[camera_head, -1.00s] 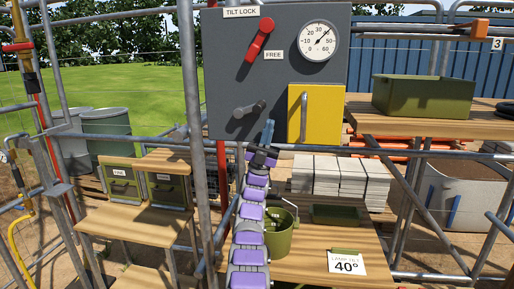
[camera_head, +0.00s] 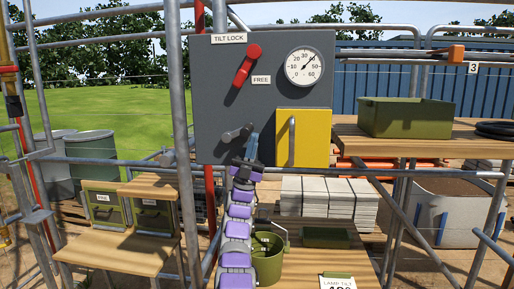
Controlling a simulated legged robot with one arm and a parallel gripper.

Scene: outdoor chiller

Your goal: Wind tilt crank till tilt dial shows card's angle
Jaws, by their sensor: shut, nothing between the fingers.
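A dark grey panel (camera_head: 215,110) carries the tilt crank (camera_head: 236,133), a short grey handle at its lower left. The round white tilt dial (camera_head: 305,67) is at its upper right; its needle points to the upper right, near 40, exact reading too small to tell. The red tilt lock lever (camera_head: 247,66) slants beside the FREE label (camera_head: 261,80). My gripper (camera_head: 252,143) is shut, just right of and below the crank's knob; I cannot tell if they touch. The lamp tilt card (camera_head: 338,284) is cut off at the bottom edge; its number is mostly out of view.
A yellow box with a grey handle (camera_head: 292,138) stands just right of my gripper. A grey scaffold pole (camera_head: 180,120) runs upright left of the panel. A green bucket (camera_head: 267,262) and stacked grey blocks (camera_head: 328,196) are below. A green bin (camera_head: 405,117) sits on the right shelf.

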